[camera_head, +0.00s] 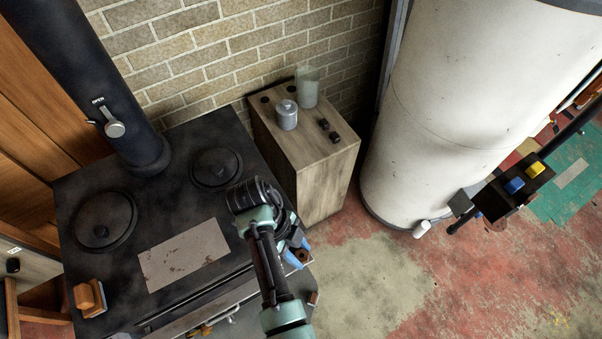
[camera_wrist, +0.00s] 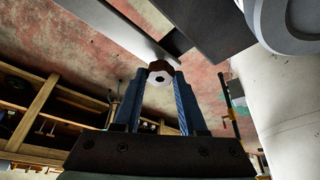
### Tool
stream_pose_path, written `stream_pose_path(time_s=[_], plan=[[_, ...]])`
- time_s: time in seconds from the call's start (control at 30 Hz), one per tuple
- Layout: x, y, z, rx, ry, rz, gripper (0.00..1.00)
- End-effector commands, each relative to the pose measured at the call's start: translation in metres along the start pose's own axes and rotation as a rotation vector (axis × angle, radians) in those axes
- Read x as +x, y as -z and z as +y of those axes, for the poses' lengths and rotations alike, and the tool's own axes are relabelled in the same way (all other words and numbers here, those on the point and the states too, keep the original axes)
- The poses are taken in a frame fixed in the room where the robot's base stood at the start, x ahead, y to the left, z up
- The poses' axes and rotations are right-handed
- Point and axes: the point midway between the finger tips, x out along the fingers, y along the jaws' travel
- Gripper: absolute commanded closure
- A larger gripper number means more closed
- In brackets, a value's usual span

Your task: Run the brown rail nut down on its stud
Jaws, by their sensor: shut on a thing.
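The brown rail nut (camera_wrist: 160,69) is a small six-sided piece with a pale face and a dark centre. In the wrist view it sits between the tips of the two blue fingers of my gripper (camera_wrist: 160,76), which is shut on it. In the head view the nut (camera_head: 303,256) shows as a brown bit by the blue fingers of my gripper (camera_head: 296,254), off the stove's right front corner. I cannot make out the stud. Whether the nut is on it is hidden.
The black stove (camera_head: 75,200) lies left of my arm, with a front rail and an orange-brown block (camera_head: 90,298) on top. A wooden cabinet (camera_head: 325,180) with jars stands behind. A white tank (camera_head: 430,110) stands right.

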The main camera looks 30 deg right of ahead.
Motion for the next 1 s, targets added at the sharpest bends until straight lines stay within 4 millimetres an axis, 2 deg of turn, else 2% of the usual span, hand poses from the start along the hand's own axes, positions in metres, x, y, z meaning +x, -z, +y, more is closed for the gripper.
stream_pose_path(time_s=[0.2, 0.5, 0.73, 0.97, 1.0], plan=[[-0.0040, -0.0005, -0.0042, 0.211, -0.080, -0.002, 1.00], [-0.0046, 0.0001, -0.0045, 0.236, -0.089, -0.003, 1.00], [-0.0042, -0.0001, -0.0059, 0.456, -0.182, -0.004, 1.00], [-0.0049, 0.0004, -0.0062, 0.484, -0.192, -0.005, 1.00], [-0.0049, 0.0004, -0.0062, 0.483, -0.191, -0.005, 0.57]])
